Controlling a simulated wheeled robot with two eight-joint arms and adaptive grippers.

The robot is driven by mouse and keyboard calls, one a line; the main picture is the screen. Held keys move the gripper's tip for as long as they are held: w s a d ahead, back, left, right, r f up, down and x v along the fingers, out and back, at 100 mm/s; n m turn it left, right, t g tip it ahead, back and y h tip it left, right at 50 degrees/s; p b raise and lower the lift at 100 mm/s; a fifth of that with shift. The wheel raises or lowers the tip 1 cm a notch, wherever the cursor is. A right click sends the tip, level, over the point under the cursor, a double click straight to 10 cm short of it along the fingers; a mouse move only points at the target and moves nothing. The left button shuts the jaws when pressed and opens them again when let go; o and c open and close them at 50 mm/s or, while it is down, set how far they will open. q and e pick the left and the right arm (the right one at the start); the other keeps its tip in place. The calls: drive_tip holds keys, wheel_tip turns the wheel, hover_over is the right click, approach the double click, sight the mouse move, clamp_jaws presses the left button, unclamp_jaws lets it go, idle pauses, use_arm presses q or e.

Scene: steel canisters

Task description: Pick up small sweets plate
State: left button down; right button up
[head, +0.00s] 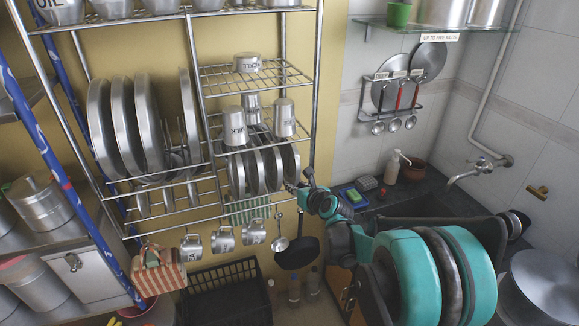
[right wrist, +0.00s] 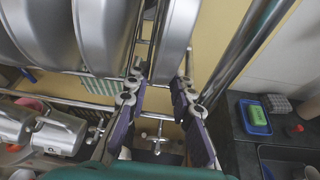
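Several small steel plates stand on edge in the lower right bay of the wire rack; the rightmost small plate (head: 290,158) is closest to my right gripper (head: 298,189). No label is readable on these plates, so I cannot tell which is the sweets plate. In the right wrist view, my right gripper (right wrist: 158,84) has its two purple fingers spread apart. The edge of one steel plate (right wrist: 173,42) reaches down between the fingertips; I cannot tell whether they touch it. My left gripper is out of view.
The wire rack's right post (head: 317,90) stands close beside my right gripper. Large plates (head: 145,120) fill the left bay. Steel mugs (head: 223,240) and a black pan (head: 297,252) hang below. A dark counter with a blue tray (head: 353,196) lies to the right.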

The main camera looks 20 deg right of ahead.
drive_tip(key=shift+w+f, duration=0.1)
drive_tip(key=shift+w, duration=0.1)
drive_tip(key=shift+s, duration=0.1)
clamp_jaws()
drive_tip(key=shift+r, duration=0.25)
